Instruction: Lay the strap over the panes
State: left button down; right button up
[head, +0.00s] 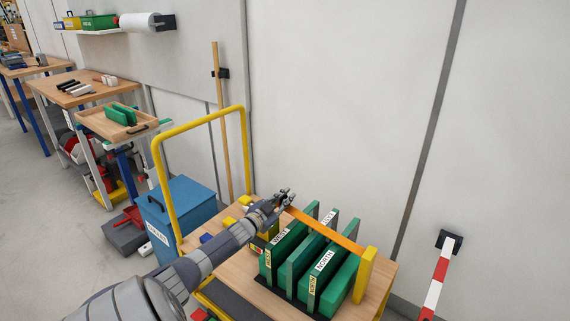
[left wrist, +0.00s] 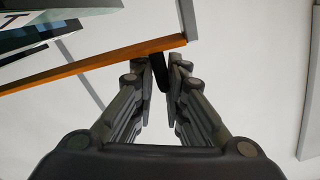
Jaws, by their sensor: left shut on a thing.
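The orange strap (head: 325,230) runs straight from my left gripper (head: 286,197) to a yellow post (head: 366,274) at the right end of the cart. It passes above the green-framed panes (head: 289,246), which stand upright side by side in a dark rack. Several carry white labels. In the left wrist view the strap (left wrist: 95,66) comes in from the left, and my left gripper (left wrist: 163,66) is shut on a dark tab at its end. Whether the strap touches the pane tops is hard to tell. My right gripper is not in view.
The wooden-topped cart (head: 384,266) has a yellow push handle (head: 199,119) at its left. A blue bin (head: 180,212) stands beyond it. Yellow blocks lie near my left arm on the cart. A wall is close behind, with a red-white barrier (head: 437,275) at right.

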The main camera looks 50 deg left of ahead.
pick_arm(q)
jog(key=c, duration=1.7)
grip_release()
jog(key=shift+a+f, duration=0.1)
jog(key=shift+f, duration=0.15)
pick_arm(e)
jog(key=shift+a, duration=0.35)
pick_arm(q)
jog(key=shift+s, duration=0.15)
jog(key=shift+s+d, duration=0.3)
jog(key=shift+s, duration=0.3)
jog(key=v, duration=1)
jog(key=shift+s+r, duration=0.1)
jog(key=shift+s, duration=0.2)
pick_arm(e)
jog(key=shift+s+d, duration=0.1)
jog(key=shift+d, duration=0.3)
